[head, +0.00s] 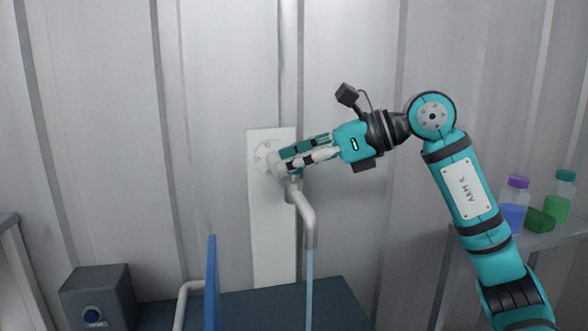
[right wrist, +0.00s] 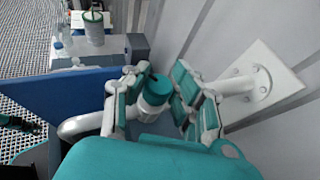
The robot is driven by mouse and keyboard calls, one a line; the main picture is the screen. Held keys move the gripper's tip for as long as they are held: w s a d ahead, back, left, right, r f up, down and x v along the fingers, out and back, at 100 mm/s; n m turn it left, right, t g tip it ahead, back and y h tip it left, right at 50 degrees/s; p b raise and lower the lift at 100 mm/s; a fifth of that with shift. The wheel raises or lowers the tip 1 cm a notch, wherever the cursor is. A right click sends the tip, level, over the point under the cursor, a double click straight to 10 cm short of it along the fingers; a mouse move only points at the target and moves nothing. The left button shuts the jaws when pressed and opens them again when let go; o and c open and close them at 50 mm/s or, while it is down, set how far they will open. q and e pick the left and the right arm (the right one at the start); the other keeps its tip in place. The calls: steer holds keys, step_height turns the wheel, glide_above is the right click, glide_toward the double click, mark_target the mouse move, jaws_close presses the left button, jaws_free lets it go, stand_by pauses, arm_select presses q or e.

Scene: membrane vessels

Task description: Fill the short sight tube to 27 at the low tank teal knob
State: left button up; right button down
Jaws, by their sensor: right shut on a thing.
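My right gripper (head: 283,162) is at the wall tap, its fingers closed around the tap's top. In the right wrist view the teal knob (right wrist: 158,86) sits between the two fingers. The grey tap spout (head: 303,212) bends down below the gripper, and a pale blue stream (head: 309,285) runs from its mouth. Where the stream lands is out of the head view. I cannot make out the sight tube or its scale in either view. My left gripper does not show clearly in either view.
A white wall plate (head: 263,225) backs the tap. A blue upright panel (head: 211,285) stands left of the stream. A dark box with a round blue button (head: 95,290) is at lower left. Bottles with purple (head: 514,205) and green (head: 560,198) caps stand on a right shelf.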

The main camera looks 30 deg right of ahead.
steer(key=m+t+h, duration=0.2)
steer(key=m+h, duration=0.1)
steer(key=shift+m+t+h, duration=0.8)
steer(key=shift+m+h, duration=0.4)
steer(key=c, duration=1)
jaws_free()
steer(key=v, duration=1.2)
steer(key=shift+a, duration=0.1)
steer(key=shift+p, duration=0.3)
